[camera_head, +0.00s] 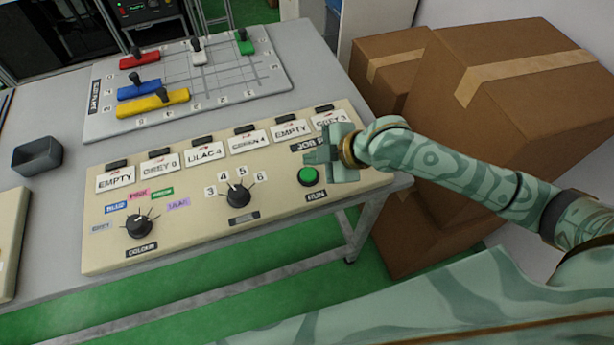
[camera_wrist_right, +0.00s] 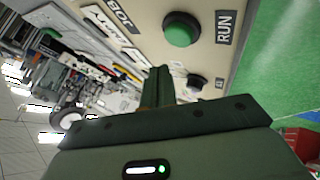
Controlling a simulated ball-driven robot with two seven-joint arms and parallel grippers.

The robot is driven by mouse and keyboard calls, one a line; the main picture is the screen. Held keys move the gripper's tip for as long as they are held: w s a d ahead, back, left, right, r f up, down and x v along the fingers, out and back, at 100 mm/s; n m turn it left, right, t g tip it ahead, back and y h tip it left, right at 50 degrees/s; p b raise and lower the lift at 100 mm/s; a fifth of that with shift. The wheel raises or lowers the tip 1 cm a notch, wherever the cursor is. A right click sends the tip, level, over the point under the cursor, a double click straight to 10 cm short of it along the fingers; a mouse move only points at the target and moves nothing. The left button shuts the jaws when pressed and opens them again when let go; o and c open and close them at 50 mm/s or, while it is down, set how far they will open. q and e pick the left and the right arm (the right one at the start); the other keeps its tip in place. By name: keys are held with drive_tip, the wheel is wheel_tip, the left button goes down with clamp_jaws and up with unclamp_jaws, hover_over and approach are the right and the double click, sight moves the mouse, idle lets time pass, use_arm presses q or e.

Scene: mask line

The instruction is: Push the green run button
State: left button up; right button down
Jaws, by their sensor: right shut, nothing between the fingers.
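The green run button (camera_head: 309,176) sits in a black ring at the right end of the cream control panel (camera_head: 270,205), above a RUN label. My right gripper (camera_head: 313,157) is shut and empty, over the panel just above the button in the head view. In the right wrist view the button (camera_wrist_right: 181,30) shows clear of the shut fingers (camera_wrist_right: 158,86), with a gap between them in the picture. I cannot tell how high the fingertips are over the panel. My left gripper is not in view.
The panel carries a colour knob (camera_head: 139,226), a number knob (camera_head: 238,195) and a row of label cards. A slider board (camera_head: 190,80) lies behind it. Cardboard boxes (camera_head: 500,90) stand right of the table. A dark tray (camera_head: 37,156) is at left.

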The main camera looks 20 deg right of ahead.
sight(303, 170)
wheel_tip(303, 170, down, 2)
drive_tip(key=shift+f, duration=0.15)
drive_tip(key=shift+f, duration=0.15)
idle(1.9)
drive_tip(key=shift+f, duration=0.25)
drive_tip(key=shift+f, duration=0.5)
idle(0.8)
drive_tip(key=shift+r, duration=0.1)
drive_tip(key=shift+r+p, duration=0.85)
drive_tip(key=shift+p, duration=0.05)
